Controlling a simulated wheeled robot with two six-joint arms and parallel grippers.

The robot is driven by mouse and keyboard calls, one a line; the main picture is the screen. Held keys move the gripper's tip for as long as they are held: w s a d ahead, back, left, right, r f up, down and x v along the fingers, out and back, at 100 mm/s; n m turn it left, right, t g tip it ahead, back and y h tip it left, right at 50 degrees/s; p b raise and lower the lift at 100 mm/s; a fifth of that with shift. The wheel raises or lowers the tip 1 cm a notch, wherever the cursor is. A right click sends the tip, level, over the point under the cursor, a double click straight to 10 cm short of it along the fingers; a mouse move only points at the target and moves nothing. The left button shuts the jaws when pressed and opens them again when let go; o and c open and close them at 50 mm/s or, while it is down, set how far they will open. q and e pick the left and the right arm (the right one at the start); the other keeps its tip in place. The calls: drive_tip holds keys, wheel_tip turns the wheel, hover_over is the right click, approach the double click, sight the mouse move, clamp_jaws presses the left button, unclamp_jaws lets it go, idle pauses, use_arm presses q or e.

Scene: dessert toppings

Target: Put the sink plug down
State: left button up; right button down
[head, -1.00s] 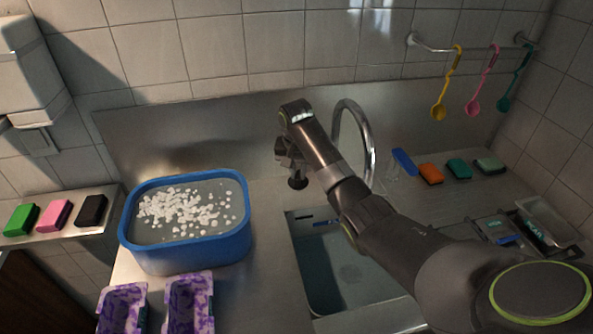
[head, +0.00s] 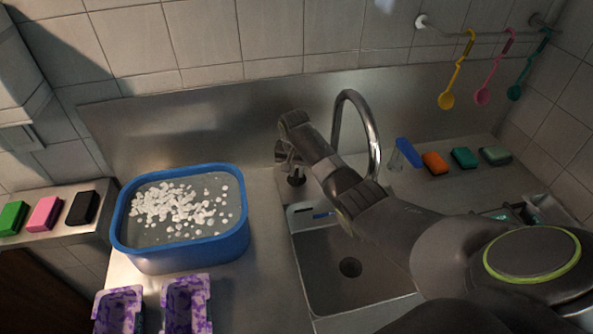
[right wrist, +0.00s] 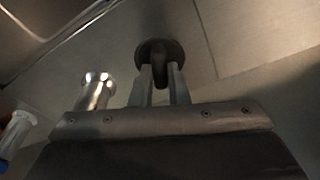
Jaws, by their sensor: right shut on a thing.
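The dark sink plug (head: 296,180) is at the counter behind the sink, left of the tap; I cannot tell whether its base touches the metal. My right gripper (head: 290,160) points down and is shut on the plug's upper part. In the right wrist view the plug (right wrist: 160,52) shows as a dark round disc with a knob between the two fingertips (right wrist: 160,76). The sink (head: 335,285) has a dark open drain hole (head: 350,267) and looks empty of water. My left gripper is not in view.
A curved tap (head: 372,130) rises right of the plug. A blue tub (head: 180,250) with water and white pieces stands left. Purple-stained trays (head: 187,305) are in front of it. Sponges (head: 436,162) lie at right. Bare counter lies between tub and sink.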

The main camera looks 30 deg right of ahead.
sight(295, 178)
drive_tip(key=shift+f, duration=0.4)
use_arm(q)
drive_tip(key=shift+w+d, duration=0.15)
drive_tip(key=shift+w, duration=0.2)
use_arm(e)
drive_tip(key=shift+a, duration=0.1)
drive_tip(key=c, duration=1.4)
unclamp_jaws()
drive_tip(key=shift+f, duration=0.1)
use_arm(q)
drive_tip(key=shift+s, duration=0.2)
use_arm(e)
drive_tip(key=shift+r, duration=0.5)
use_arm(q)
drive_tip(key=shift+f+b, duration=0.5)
use_arm(e)
wheel_tip(295, 178, up, 11)
drive_tip(key=s+a, duration=0.1)
drive_tip(key=shift+s, duration=0.35)
